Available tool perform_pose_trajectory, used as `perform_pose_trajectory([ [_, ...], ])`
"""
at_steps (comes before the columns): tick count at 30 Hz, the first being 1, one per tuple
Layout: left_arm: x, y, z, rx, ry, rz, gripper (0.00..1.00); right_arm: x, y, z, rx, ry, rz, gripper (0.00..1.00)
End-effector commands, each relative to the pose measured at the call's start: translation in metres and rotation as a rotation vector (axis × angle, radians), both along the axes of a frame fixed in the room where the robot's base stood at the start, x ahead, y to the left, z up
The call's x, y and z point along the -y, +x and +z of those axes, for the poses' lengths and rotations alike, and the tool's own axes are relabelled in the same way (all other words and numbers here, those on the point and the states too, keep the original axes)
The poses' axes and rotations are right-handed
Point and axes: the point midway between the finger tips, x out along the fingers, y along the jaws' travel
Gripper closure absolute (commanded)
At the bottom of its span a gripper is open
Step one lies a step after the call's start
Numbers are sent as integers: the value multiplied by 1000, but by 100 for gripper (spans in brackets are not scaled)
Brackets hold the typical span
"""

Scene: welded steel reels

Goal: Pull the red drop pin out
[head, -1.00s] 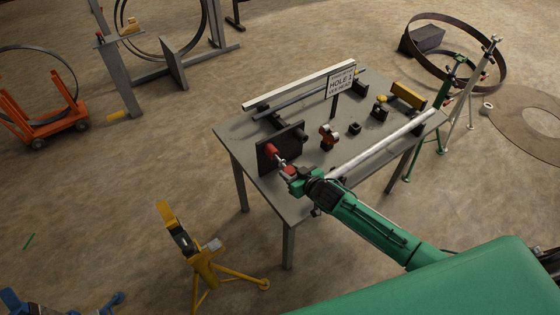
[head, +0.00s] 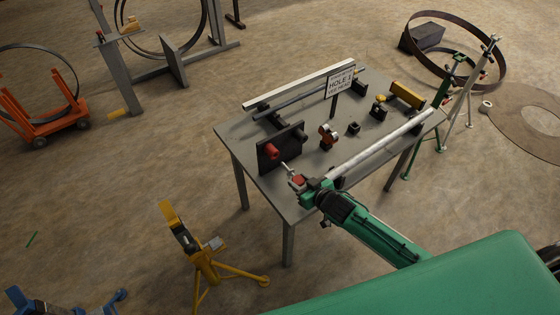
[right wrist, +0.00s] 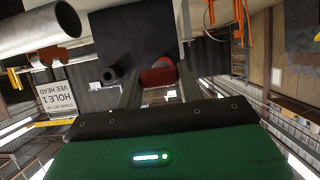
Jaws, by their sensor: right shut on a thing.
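The red drop pin (head: 297,180) has a red head and a thin pale shank. My right gripper (head: 299,183) is shut on the red head, above the near edge of the steel table. The shank points up-left towards a black upright plate (head: 278,156) with a red round boss (head: 271,151). A small gap shows between shank tip and boss, so the pin looks clear of it. In the right wrist view a red part (right wrist: 158,77) shows between the fingers; the shank is hard to make out there. My left gripper is not in view.
A pale pipe (head: 380,145) lies close to the right of my gripper. A sign (head: 340,83), a long white bar (head: 299,85) and small black fixtures stand on the table (head: 238,129). A yellow tripod stand (head: 205,268) is at the front left. Open floor lies left of the table.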

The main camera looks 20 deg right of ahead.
Motion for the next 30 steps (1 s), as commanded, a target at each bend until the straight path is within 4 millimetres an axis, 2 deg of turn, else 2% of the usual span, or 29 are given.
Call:
perform_pose_trajectory([
  [21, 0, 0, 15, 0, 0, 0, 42, 12, -34, 1, 0, 0, 1, 100],
  [30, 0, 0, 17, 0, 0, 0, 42, 14, -40, 0, 0, -1, 0, 100],
])
